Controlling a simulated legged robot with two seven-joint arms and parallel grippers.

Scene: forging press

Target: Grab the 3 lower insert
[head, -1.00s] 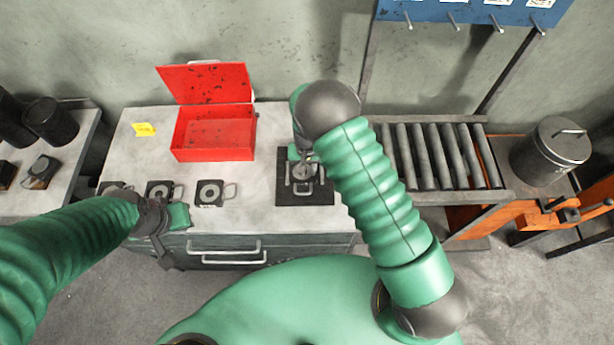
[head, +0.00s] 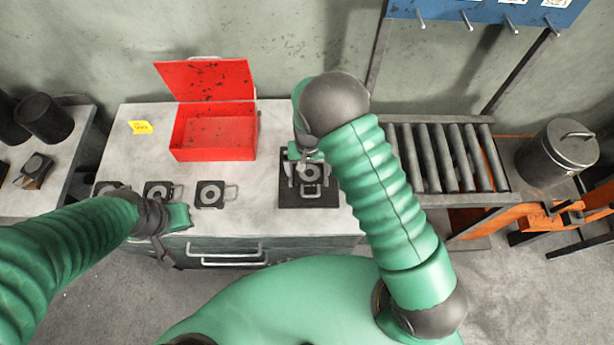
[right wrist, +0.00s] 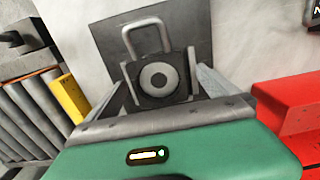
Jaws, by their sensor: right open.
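My right gripper (head: 309,184) is open, with a finger on each side of this insert. In the right wrist view the insert (right wrist: 158,79) sits between the spread fingers, its handle pointing away; I cannot tell whether they touch it. Three similar inserts stand in a row left of the plate: the right one (head: 209,195), the middle one (head: 157,192) and the left one (head: 108,188), partly hidden. My left gripper (head: 165,252) hangs at the bench's front edge, its jaws unclear.
An open red box (head: 214,135) stands at the back of the bench, with a yellow tag (head: 141,127) to its left. A roller conveyor (head: 446,160) and a lidded metal can (head: 557,153) are to the right. Bare bench lies between the row and the plate.

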